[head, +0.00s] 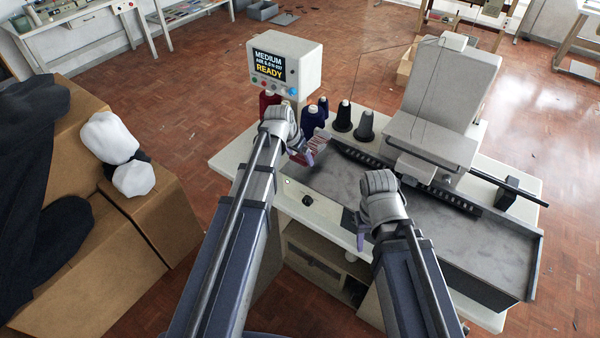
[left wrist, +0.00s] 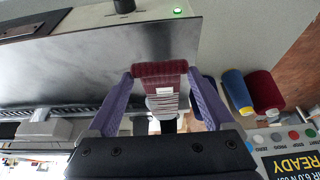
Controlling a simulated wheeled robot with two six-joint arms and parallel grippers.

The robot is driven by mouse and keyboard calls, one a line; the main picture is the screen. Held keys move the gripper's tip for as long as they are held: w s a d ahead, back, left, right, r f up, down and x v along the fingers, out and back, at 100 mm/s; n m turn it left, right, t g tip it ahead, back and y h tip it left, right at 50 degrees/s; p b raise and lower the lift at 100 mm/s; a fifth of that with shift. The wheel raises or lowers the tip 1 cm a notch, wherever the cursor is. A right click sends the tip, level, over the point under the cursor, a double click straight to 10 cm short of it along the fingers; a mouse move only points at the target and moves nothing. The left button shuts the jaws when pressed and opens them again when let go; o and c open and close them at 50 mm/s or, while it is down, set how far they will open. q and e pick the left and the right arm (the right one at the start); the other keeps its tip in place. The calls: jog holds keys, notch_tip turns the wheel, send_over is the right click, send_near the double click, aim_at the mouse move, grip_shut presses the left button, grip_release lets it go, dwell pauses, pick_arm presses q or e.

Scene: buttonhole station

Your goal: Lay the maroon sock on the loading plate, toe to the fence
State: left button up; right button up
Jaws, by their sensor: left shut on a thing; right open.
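The maroon sock (head: 320,137) is pinched in my left gripper (head: 309,155), at the left end of the machine table. In the left wrist view the sock (left wrist: 160,72) sits between the two purple fingers, with a small white label and a paler striped part below the maroon. The grey metal loading plate (head: 335,181) lies beside the gripper; it also shows in the left wrist view (left wrist: 85,62). A dark toothed rail (head: 365,157) runs along its far side; I cannot tell if this is the fence. My right gripper (head: 362,235) is open and empty over the near edge.
Thread cones (head: 343,117) and a control box (head: 285,66) reading READY stand behind the left gripper. The machine head (head: 440,105) overhangs the plate at the right. A black knob (head: 307,200) is at the front edge. Cardboard boxes (head: 150,215) stand at the left.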

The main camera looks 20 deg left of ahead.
aim_at(297, 163)
pick_arm(q)
jog(key=shift+f+b, duration=2.05)
jog(key=shift+f, duration=0.55)
jog(key=shift+f, duration=0.1)
jog(key=shift+f, duration=0.15)
jog(key=o, duration=1.1)
jog(key=shift+c, duration=0.2)
jog(key=shift+r, duration=0.25)
